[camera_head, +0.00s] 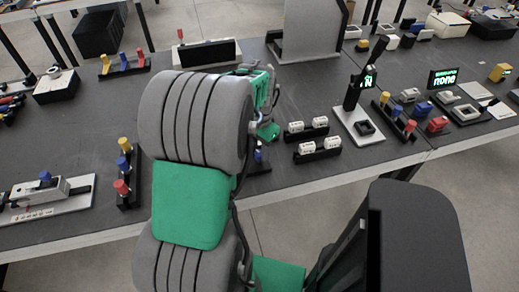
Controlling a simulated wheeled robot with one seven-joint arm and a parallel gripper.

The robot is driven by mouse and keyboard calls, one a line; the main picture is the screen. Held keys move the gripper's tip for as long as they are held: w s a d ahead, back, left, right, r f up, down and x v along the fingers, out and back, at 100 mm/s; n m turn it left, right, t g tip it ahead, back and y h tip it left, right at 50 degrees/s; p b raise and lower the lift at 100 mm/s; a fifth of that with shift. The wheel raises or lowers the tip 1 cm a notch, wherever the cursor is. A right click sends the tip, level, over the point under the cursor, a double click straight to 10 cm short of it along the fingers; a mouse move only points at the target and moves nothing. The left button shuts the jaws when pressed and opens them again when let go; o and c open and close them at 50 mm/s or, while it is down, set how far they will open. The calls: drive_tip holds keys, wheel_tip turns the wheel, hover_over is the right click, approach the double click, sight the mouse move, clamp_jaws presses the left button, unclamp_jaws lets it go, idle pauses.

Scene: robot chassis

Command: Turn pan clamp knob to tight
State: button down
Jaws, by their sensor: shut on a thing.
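My gripper (267,129) shows only in part, as small green and grey pieces at the far end of my large grey and green arm. It is over the table, just left of the small white cylinders. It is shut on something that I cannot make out. A blue knob (258,156) on a black holder shows just below it; I cannot tell if they touch. A black upright device with a lever (353,95) stands on a white plate, right of my gripper. I cannot tell which part is the pan clamp knob or how it is turned.
Two black racks with white cylinders (306,128) stand right of my gripper. A rack of coloured knobs (124,165) and a white plate with a grey slide (48,195) are at the left. A grey upright panel (312,28) stands behind. The dark table (300,178) is bare near its front edge.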

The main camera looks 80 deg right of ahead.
idle(0.4)
drive_tip(key=c, duration=1)
unclamp_jaws()
wheel_tip(320, 180, up, 8)
drive_tip(key=shift+f, duration=0.1)
